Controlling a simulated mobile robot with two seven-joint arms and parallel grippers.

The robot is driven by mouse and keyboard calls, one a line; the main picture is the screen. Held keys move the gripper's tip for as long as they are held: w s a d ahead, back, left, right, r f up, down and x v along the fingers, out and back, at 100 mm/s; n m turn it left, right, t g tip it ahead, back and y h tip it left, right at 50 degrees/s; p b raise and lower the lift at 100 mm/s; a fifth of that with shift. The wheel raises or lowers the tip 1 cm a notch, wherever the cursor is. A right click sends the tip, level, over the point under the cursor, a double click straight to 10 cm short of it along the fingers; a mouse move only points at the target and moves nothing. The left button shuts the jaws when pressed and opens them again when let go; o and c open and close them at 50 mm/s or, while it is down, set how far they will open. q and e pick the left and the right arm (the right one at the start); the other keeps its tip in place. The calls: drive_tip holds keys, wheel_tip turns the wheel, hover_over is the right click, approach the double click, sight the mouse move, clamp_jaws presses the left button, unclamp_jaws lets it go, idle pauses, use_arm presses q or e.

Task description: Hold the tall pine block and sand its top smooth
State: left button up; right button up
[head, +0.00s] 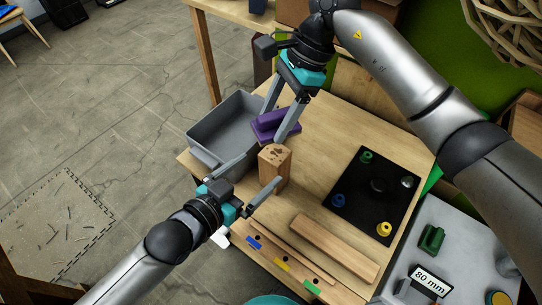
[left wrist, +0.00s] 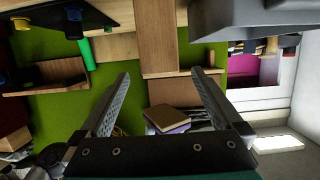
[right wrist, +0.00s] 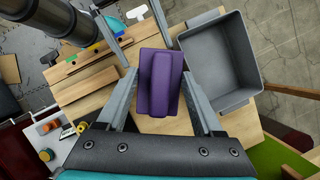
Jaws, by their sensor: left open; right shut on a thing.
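The tall pine block (head: 275,166) stands upright on the bench, with dark marks on its top. It seems to show upside down in the left wrist view (left wrist: 157,38). My left gripper (head: 261,169) is open, with one finger on each side of the block; I cannot tell whether they touch it. My right gripper (head: 271,127) is shut on a purple sanding block (head: 276,124), just behind the pine block and close to the grey bin. The sanding block sits between the fingers in the right wrist view (right wrist: 160,84).
A grey bin (head: 205,160) stands at the bench's left edge. A black mat (head: 357,207) with several coloured knobs lies to the right. A loose wooden bar (head: 333,248) and a strip with coloured tabs (head: 273,267) lie in front.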

sight(283, 151)
use_arm(q)
drive_tip(key=x, duration=1)
drive_tip(key=shift+w+d+f, duration=0.1)
drive_tip(key=shift+w+d, duration=0.1)
drive_tip(key=shift+w, duration=0.05)
drive_tip(key=shift+c, duration=0.4)
drive_tip(key=c, duration=1.5)
drive_tip(key=o, duration=1.4)
drive_tip(key=shift+c, duration=0.2)
drive_tip(key=c, duration=0.8)
drive_tip(key=shift+c, duration=0.2)
